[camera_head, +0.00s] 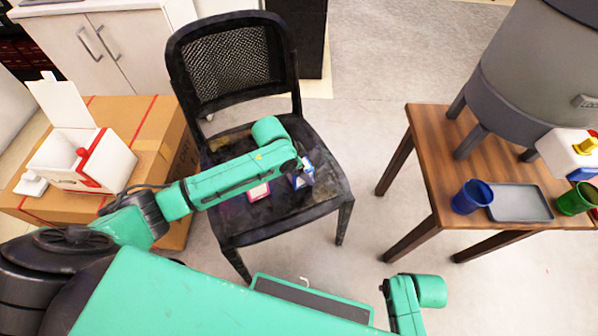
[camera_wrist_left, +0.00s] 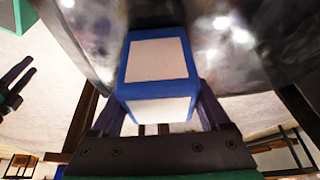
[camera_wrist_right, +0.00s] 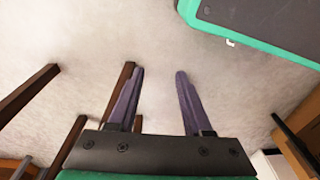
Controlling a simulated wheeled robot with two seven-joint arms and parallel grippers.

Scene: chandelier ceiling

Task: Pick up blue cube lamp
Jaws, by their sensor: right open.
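The blue cube lamp (camera_head: 301,174), blue-edged with pale faces, is at the right part of the black chair's seat (camera_head: 325,190). In the left wrist view the lamp (camera_wrist_left: 157,62) sits squarely in front of my left gripper (camera_wrist_left: 160,105). A finger flanks it on each side, and the fingertips are hidden by the lamp, so I cannot tell whether they touch it. In the head view my left arm reaches over the seat, with its hand partly covering the lamp. My right gripper (camera_wrist_right: 158,75) is open and empty above the floor in the right wrist view.
A pink-edged cube (camera_head: 258,191) lies on the seat left of the lamp. The chair's backrest (camera_head: 232,58) rises behind. A cardboard box (camera_head: 165,125) with a white container (camera_head: 75,165) stands left; a wooden table (camera_head: 428,135) with cups and a tray stands right.

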